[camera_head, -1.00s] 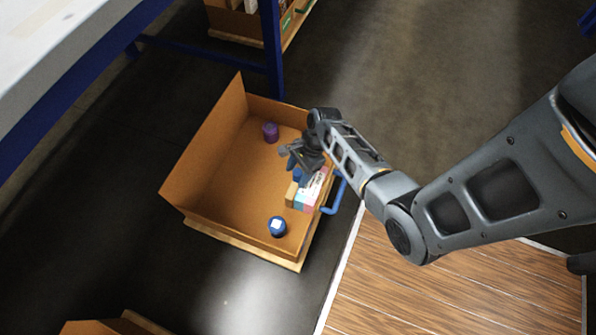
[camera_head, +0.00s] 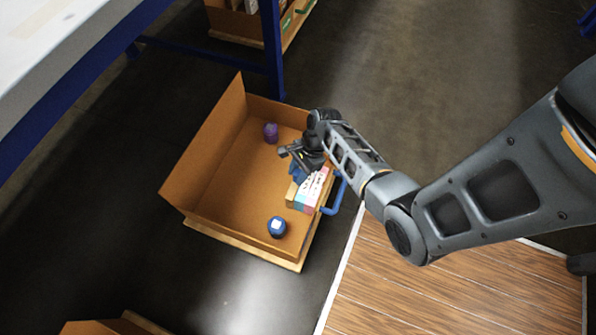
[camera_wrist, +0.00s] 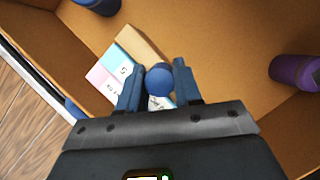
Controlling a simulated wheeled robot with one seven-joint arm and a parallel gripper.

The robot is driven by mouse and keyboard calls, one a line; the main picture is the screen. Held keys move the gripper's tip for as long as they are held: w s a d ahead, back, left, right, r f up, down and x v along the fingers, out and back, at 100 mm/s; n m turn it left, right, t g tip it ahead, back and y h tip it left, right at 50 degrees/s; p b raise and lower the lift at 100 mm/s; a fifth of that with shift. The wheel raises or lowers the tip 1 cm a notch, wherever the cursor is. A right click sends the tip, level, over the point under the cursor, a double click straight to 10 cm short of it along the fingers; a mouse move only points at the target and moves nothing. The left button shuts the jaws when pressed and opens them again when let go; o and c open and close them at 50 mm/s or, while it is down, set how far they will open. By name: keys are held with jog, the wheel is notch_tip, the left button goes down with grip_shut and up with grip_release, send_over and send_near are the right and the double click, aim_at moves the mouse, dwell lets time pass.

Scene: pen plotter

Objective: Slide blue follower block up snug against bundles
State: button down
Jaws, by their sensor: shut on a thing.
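The bundles (camera_head: 309,196), in white, pink and light blue, lie along the right wall of the open drawer and also show in the wrist view (camera_wrist: 113,72). A tan block (camera_wrist: 143,44) runs along their side. My gripper (camera_wrist: 158,80) is shut on the round blue knob (camera_wrist: 159,77) of the follower block, with a blue finger on each side. In the head view the follower's blue (camera_head: 297,174) shows only partly below my gripper (camera_head: 292,163), close by the bundles. The block's body is mostly hidden, so I cannot tell whether it touches them.
A blue round container (camera_head: 277,227) stands near the drawer's front, and a purple one (camera_head: 270,132) near the back. The drawer's walls (camera_head: 205,145) surround the work, and a blue handle (camera_head: 337,196) is outside on the right. The drawer floor's left side is clear.

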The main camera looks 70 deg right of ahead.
jog(key=shift+s+r+p, duration=0.15)
jog(key=shift+s+p, duration=0.05)
jog(key=shift+p, duration=0.65)
jog(key=c, duration=0.8)
grip_release()
jog(key=shift+p+v, duration=1.75)
jog(key=shift+v, duration=2)
jog(key=shift+d, duration=0.1)
